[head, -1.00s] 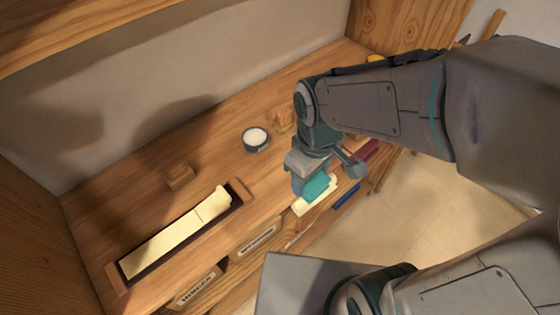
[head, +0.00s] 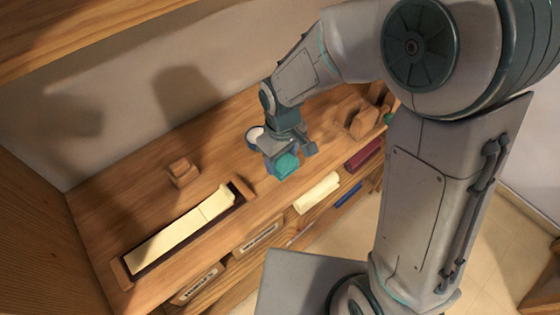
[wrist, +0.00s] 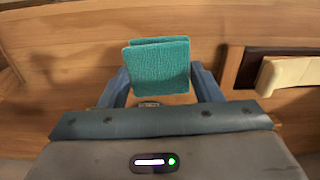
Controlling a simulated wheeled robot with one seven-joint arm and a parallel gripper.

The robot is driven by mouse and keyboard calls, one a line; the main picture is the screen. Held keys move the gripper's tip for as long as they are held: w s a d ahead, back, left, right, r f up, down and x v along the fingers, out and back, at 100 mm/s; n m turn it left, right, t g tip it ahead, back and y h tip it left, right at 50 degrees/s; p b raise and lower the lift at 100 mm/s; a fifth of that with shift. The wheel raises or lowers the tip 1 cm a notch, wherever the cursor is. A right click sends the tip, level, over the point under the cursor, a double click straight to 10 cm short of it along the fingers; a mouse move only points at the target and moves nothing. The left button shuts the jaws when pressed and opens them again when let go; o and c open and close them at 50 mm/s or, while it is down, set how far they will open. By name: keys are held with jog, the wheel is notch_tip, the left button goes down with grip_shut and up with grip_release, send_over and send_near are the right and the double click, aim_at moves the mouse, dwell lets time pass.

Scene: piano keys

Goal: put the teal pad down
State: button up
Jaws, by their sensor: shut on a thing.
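The teal pad (head: 286,166) is held in my gripper (head: 287,158) above the wooden shelf top (head: 232,165), near its front edge. In the wrist view the teal pad (wrist: 158,65) stands between the two blue-grey fingers of my gripper (wrist: 160,85), which are shut on it. Wood shows behind and below the pad. The head view does not make clear how high the pad is above the wood.
A tray of cream keys (head: 180,236) lies at the left; its end shows in the wrist view (wrist: 285,72). Wooden blocks (head: 183,172) sit behind it. A round container (head: 254,134) is partly hidden by my gripper. Cream (head: 317,192), maroon (head: 363,154) and blue (head: 348,195) items lie along the front.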

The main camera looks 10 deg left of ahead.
aim_at(280, 165)
jog(key=shift+w+a+f, duration=0.25)
jog(key=shift+f, duration=0.05)
jog(key=shift+f+p, duration=0.3)
jog(key=shift+f, duration=1.4)
jog(key=shift+f, duration=0.1)
jog(key=o, duration=0.9)
jog(key=shift+o, duration=0.2)
jog(key=shift+f, duration=0.1)
notch_tip(280, 165, up, 14)
jog(key=b, duration=0.1)
jog(key=shift+s+a, duration=0.25)
jog(key=s+d+r+m+t, duration=0.1)
jog(key=s+d+m, duration=0.1)
jog(key=d, duration=0.5)
jog(key=s+d+r+m+t, duration=0.1)
jog(key=s+d+r+m, duration=0.1)
jog(key=d+m, duration=0.3)
jog(key=s+d+r+m+t, duration=0.1)
jog(key=s+d+m, duration=0.2)
jog(key=d, duration=0.8)
jog(key=shift+s+r, duration=0.25)
jog(key=shift+s, duration=0.2)
